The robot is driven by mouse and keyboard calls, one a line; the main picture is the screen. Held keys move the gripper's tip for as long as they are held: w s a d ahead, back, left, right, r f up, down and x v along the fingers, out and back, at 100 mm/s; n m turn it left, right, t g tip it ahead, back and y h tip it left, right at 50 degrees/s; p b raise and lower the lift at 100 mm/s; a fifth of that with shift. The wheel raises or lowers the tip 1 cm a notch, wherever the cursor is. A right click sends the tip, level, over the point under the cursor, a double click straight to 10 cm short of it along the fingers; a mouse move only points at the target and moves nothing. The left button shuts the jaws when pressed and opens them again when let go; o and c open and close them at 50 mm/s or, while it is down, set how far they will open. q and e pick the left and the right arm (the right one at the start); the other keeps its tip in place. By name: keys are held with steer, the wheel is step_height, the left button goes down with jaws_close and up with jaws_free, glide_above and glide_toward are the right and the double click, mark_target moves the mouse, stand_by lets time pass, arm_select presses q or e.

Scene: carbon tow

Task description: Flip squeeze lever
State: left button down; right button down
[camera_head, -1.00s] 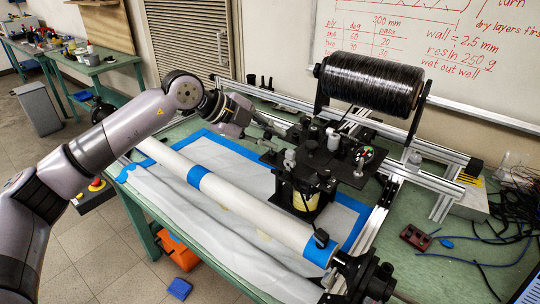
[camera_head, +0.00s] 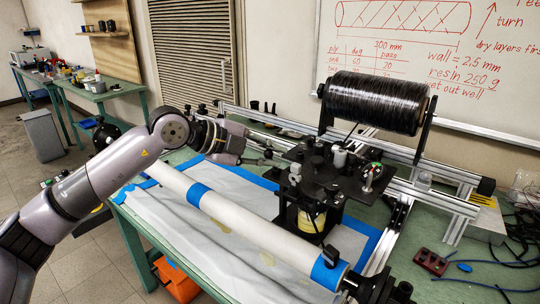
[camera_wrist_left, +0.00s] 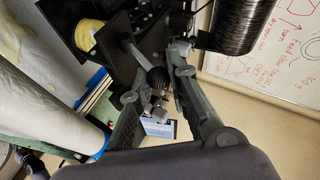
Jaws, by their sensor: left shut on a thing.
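The black winding carriage (camera_head: 325,170) stands on the rail over the table, with a yellow spool (camera_head: 311,221) under its plate. My left gripper (camera_head: 268,158) reaches its left side from the left. In the left wrist view, the gripper (camera_wrist_left: 155,78) has its fingers either side of a small lever with a black ribbed knob (camera_wrist_left: 157,77), and it is shut on this. A grey bar (camera_wrist_left: 135,52) runs from the carriage close by the knob. The exact contact is too small to see in the head view. My right gripper is not in view.
A long white tube (camera_head: 240,222) with blue bands lies in front of the carriage over a white sheet (camera_head: 190,235). A black fibre roll (camera_head: 378,103) sits above the rail behind. A red block (camera_head: 431,261) and cables lie at the right.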

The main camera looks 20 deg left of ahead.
arm_select(q)
steer(key=c, duration=1.5)
jaws_free()
steer(key=shift+w+a+f, duration=0.1)
steer(key=shift+f, duration=0.05)
steer(key=v, duration=1.2)
